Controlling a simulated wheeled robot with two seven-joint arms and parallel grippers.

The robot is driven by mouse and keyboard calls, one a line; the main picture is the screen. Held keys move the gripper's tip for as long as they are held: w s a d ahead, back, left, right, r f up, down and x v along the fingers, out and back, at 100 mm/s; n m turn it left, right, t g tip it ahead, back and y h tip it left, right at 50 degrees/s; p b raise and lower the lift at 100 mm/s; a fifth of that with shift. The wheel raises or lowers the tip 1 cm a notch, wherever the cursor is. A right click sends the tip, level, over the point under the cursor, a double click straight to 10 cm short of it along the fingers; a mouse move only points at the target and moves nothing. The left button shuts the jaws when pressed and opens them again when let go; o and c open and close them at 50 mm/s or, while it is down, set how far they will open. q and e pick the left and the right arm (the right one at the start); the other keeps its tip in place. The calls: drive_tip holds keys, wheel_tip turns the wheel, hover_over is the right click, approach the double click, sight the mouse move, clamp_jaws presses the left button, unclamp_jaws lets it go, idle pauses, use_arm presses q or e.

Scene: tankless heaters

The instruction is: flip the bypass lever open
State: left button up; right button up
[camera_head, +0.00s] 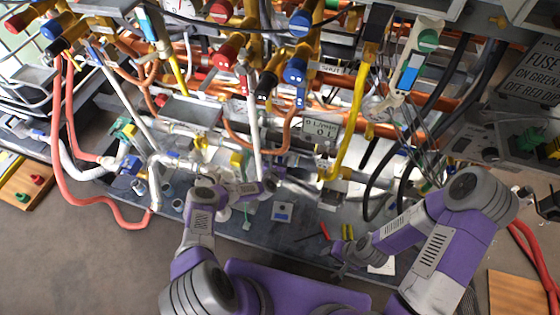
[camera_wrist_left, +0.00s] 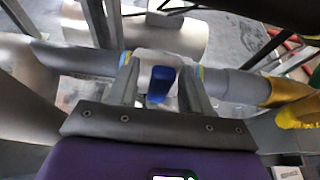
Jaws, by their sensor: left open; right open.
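In the left wrist view, a small blue lever (camera_wrist_left: 160,84) sits on a white valve body (camera_wrist_left: 168,42) in a grey pipe run. My left gripper (camera_wrist_left: 162,90) is open, with one finger on each side of the blue lever. Whether either finger touches the lever I cannot tell. In the head view my left gripper (camera_head: 266,187) is among the lower pipes near the front edge of the bench; the lever it straddles cannot be made out there. My right gripper (camera_head: 342,262) is open and empty near the front edge at the right.
Yellow fittings (camera_wrist_left: 290,92) lie right of the valve in the wrist view. Red and white hoses (camera_head: 75,160) hang at the left, and a yellow pipe (camera_head: 350,125) and dark cables stand at the right.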

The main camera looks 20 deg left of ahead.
use_arm(q)
drive_tip(key=shift+c, duration=0.5)
clamp_jaws()
drive_tip(key=shift+s+d+f+m+t+y, duration=0.15)
drive_tip(key=shift+d+f+m+y, duration=0.2)
drive_tip(key=shift+d+m+y, duration=0.65)
drive_tip(key=shift+w+d+f+m+t+y, duration=0.25)
drive_tip(key=shift+d+m+y, duration=0.35)
drive_tip(key=shift+d+m, duration=0.65)
drive_tip(key=shift+s+a+f, duration=0.1)
drive_tip(key=shift+s+a, duration=0.05)
drive_tip(key=shift+s, duration=0.05)
drive_tip(key=shift+o, duration=0.5)
unclamp_jaws()
